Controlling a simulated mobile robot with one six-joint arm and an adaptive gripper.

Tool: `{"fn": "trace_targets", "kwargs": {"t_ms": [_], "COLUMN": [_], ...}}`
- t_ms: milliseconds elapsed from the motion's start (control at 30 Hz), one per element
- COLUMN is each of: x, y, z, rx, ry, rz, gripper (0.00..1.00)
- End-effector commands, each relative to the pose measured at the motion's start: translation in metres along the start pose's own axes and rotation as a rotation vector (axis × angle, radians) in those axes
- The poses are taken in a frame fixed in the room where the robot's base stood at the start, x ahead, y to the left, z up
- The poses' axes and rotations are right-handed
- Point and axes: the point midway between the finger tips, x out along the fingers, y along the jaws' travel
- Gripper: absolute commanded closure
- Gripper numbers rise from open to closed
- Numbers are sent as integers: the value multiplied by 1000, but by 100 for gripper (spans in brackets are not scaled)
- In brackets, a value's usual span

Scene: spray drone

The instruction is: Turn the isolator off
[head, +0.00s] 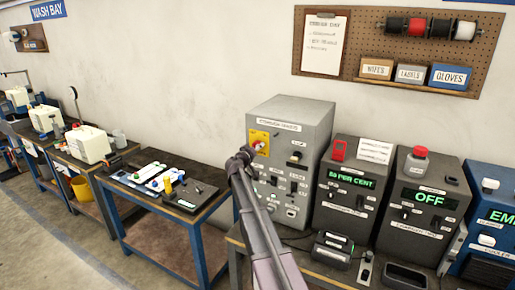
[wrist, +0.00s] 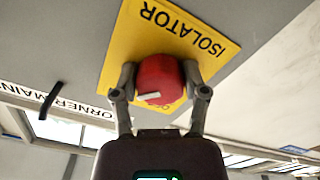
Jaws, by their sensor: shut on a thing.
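The isolator is a red round knob (wrist: 158,78) with a white pointer mark, on a yellow plate (wrist: 178,25) lettered ISOLATOR in the wrist view. My gripper (wrist: 160,82) is shut on the knob, one finger on each side of it. The white mark lies nearly level across the picture, slightly tilted. In the head view the yellow plate (head: 259,137) is on the upper left of the grey cabinet's front (head: 310,118). My gripper (head: 250,151) reaches it there and hides part of the knob. Part of the plate's lettering is behind the knob and fingers.
Dark units with displays stand right of the cabinet; one (head: 350,183) reads 80 PER CENT, another (head: 428,199) reads OFF. A blue unit (head: 493,220) is at the far right. A side table (head: 125,205) with small tools stands left. A pegboard (head: 345,65) hangs above.

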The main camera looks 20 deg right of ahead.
Motion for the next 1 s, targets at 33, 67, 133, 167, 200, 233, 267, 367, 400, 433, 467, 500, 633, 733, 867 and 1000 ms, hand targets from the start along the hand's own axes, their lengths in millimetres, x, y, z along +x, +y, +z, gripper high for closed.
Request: {"fn": "trace_targets", "kwargs": {"t_ms": [33, 67, 133, 167, 200, 233, 267, 367, 400, 433, 467, 500, 633, 733, 867, 1000], "x": [1, 1, 1, 1, 1, 1, 1, 1, 1, 1, 1, 1, 2, 2, 2, 2], "y": [0, 0, 0, 0, 0, 0, 1, 1, 1, 1, 1, 2, 2, 2, 3, 4], "z": [0, 0, 0, 0, 0, -1, -1, -1, -1, -1, -1, -1, -1, -2, -2, -3], "rx": [-11, -18, -43, -55, -74, -89, -107, -172, -202, -225, -250, -284, -404, -499, -623, -756], "ry": [0, 0, 0, 1, 1, 1, 1, 1, 1, 1, 1, 1, 1, 1, 1, 2], "rz": [1, 1, 1, 1, 1, 1, 1, 1, 1, 1, 1, 1, 1, 1, 1, 1], "gripper": [90, 90, 90, 90, 90, 90, 90, 90, 90, 90, 90, 90, 90, 90, 90, 90]}}
